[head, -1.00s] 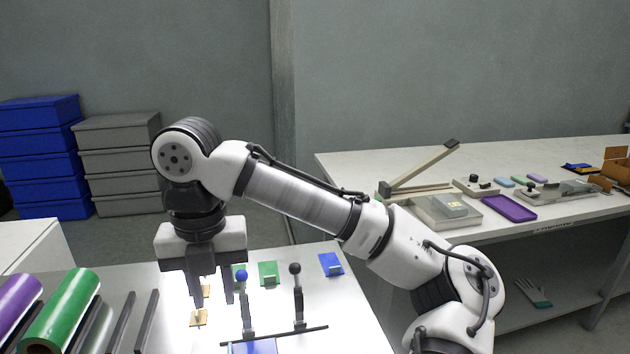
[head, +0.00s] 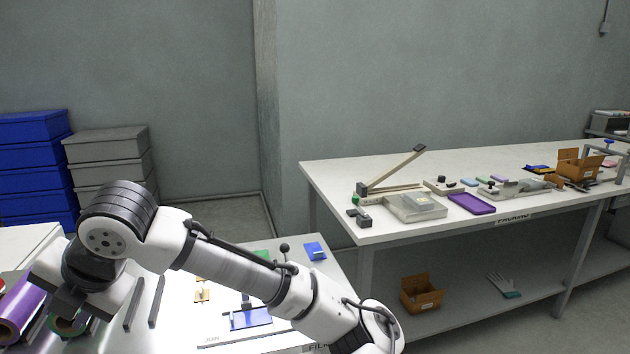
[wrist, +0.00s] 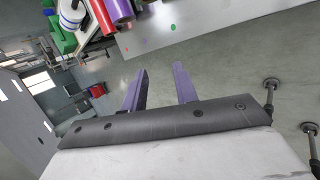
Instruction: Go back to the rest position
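My gripper (wrist: 160,84) shows in the wrist view with its two fingers spread apart and nothing between them; bare grey floor shows beyond. In the head view my gripper (head: 76,318) is at the lower left, tilted, in front of the film rolls. A purple roll (head: 18,312) and a mostly hidden green roll (head: 66,326) are there. In the wrist view a purple roll (wrist: 119,10) and a red roll (wrist: 98,16) lie at the top, apart from the fingers.
A packing table (head: 330,180) stands right. Blue boxes (head: 35,160) and grey boxes (head: 108,150) are stacked behind.

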